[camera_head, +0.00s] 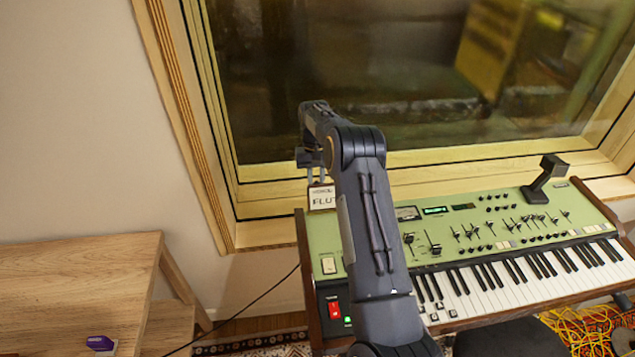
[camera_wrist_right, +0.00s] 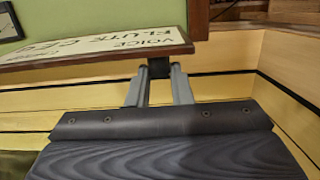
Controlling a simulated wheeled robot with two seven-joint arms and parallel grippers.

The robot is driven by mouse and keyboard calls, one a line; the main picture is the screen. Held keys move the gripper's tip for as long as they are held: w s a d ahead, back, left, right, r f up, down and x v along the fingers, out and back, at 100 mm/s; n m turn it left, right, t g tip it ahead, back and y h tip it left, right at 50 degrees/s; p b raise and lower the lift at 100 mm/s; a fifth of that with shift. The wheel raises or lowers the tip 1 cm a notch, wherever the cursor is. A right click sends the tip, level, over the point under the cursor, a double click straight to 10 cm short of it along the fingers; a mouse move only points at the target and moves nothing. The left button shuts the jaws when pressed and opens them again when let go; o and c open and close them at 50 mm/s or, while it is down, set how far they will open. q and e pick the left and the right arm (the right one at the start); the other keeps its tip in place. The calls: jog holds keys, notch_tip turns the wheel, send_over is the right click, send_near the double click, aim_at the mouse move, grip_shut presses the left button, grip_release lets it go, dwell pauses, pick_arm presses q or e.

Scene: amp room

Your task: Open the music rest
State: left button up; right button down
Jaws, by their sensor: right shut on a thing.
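A green keyboard instrument (camera_head: 470,240) with wooden end cheeks stands below the window. A cream plate lettered "VOICE FLUT..." (camera_head: 322,203) shows at its back left corner, partly behind my right arm. In the wrist view the lettered plate (camera_wrist_right: 95,48) has a wooden edge. I cannot tell whether this plate is the music rest. My right gripper (camera_head: 317,171) is just above the plate in the head view. In the wrist view its fingers (camera_wrist_right: 159,72) are shut on a small dark tab (camera_wrist_right: 160,66) at the plate's edge. My left gripper is not in view.
A black angled bracket (camera_head: 545,180) stands on the instrument's back right. The wooden window frame (camera_head: 430,160) is close behind the instrument. A wooden table (camera_head: 75,280) is at the left, with a purple object (camera_head: 101,343) on it. Yellow cables (camera_head: 590,330) lie at the lower right.

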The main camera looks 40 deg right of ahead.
jog(key=shift+w+d+f, duration=0.35)
jog(key=shift+w+f, duration=0.3)
jog(key=shift+f, duration=0.05)
jog(key=c, duration=1.6)
grip_release()
jog(key=o, duration=0.3)
jog(key=shift+w+d+f, duration=0.1)
jog(key=shift+w+f, duration=0.05)
jog(key=shift+w, duration=0.1)
notch_tip(320, 180, up, 8)
jog(key=shift+w+d, duration=0.25)
jog(key=shift+w, duration=0.15)
